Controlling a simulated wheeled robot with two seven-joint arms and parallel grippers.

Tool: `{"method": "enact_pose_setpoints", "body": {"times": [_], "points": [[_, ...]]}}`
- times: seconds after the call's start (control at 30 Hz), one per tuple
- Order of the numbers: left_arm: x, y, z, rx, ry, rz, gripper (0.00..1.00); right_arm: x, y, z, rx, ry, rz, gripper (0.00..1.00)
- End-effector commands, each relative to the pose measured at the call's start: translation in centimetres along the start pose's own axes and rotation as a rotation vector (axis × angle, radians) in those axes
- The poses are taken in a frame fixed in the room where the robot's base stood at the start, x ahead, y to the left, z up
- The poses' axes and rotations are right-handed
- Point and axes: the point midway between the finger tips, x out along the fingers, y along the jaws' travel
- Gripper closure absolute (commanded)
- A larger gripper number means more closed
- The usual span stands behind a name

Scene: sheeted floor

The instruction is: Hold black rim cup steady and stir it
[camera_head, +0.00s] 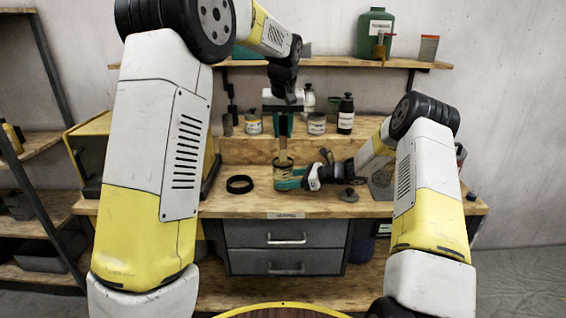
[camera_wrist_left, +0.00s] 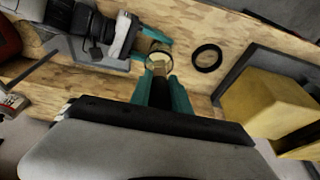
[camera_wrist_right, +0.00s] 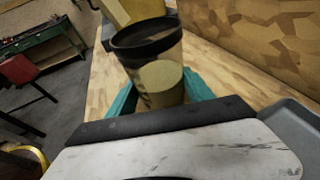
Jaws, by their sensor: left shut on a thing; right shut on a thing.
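The clear cup with the black rim (camera_wrist_right: 148,40) stands upright in the right wrist view, with a beige fill in its lower part. My right gripper (camera_wrist_right: 157,92) is shut around its body, one teal finger on each side. In the head view the cup (camera_head: 284,163) is over the workbench, partly hidden by my right gripper (camera_head: 290,178).
A black ring (camera_head: 240,184) lies on the workbench left of the cup. A dark round lid-like piece (camera_head: 349,194) lies to the right. Bottles and jars, including a black bottle (camera_head: 346,114), stand on the raised shelf behind. A yellow box (camera_wrist_left: 268,102) stands at the bench's left.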

Motion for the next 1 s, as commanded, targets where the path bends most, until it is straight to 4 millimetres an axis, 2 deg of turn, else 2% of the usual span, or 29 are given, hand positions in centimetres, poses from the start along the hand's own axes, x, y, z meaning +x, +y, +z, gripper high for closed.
{"method": "enact_pose_setpoints", "body": {"times": [0.37, 0.73, 1.0], "points": [[-0.1, 0.0, -0.1, 0.000, 0.001, 0.000, 1.00, 0.0, 0.0, 0.1, 0.000, -0.001, 0.000, 0.82], [-3.3, 0.0, -1.1, -0.001, 0.003, 0.001, 1.00, 0.0, 0.0, 0.1, 0.000, -0.001, 0.000, 0.82], [-3.8, 0.0, -1.2, -0.001, 0.000, 0.000, 1.00, 0.0, 0.0, 0.1, 0.000, -0.001, 0.000, 0.82]]}}
